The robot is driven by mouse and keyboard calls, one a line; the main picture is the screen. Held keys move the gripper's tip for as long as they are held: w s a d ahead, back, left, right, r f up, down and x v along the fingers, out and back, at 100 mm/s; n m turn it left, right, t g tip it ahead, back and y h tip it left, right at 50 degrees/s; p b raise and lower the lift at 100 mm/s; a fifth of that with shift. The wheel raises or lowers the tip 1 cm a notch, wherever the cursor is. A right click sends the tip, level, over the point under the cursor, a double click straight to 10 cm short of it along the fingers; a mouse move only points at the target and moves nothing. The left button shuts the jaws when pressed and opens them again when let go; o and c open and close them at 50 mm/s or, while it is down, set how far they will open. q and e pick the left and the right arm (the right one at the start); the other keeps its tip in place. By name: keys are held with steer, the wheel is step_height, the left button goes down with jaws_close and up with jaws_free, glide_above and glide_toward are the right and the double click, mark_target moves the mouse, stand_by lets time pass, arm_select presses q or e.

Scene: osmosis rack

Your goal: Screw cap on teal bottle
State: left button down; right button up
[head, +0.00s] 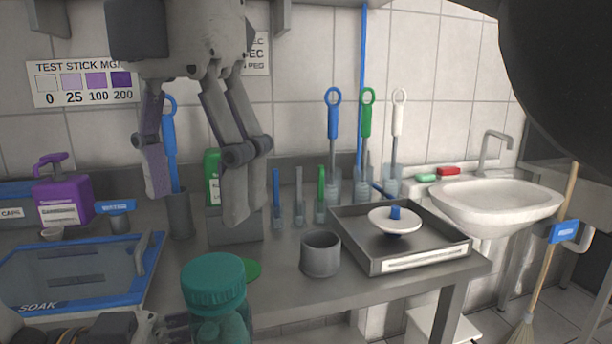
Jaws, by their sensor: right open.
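The teal bottle (222,331) stands at the bottom of the head view, cut off by the frame edge. A ribbed teal cap (213,284) sits on its top; I cannot tell how tightly it is seated. My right gripper (199,206) hangs from above, its two fingers spread and empty, above the cap in the picture and apart from it. My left gripper (180,322) is at the bottom left beside the bottle, mostly cut off; its grip on the bottle is not clear.
A blue-framed SOAK tray (150,262) lies at the left, with a purple pump bottle (64,192) behind. A grey cup (320,254) and a grey tray (372,253) holding a white dish (394,224) stand right of the bottle. Several brushes stand along the wall.

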mark_target(212, 269)
steer(key=n, duration=0.7)
steer(key=shift+w+d+r+n, duration=0.1)
steer(key=shift+d+r+n, duration=0.05)
steer(key=shift+r+n, duration=0.15)
steer(key=shift+f, duration=0.1)
steer(key=shift+f, duration=3.95)
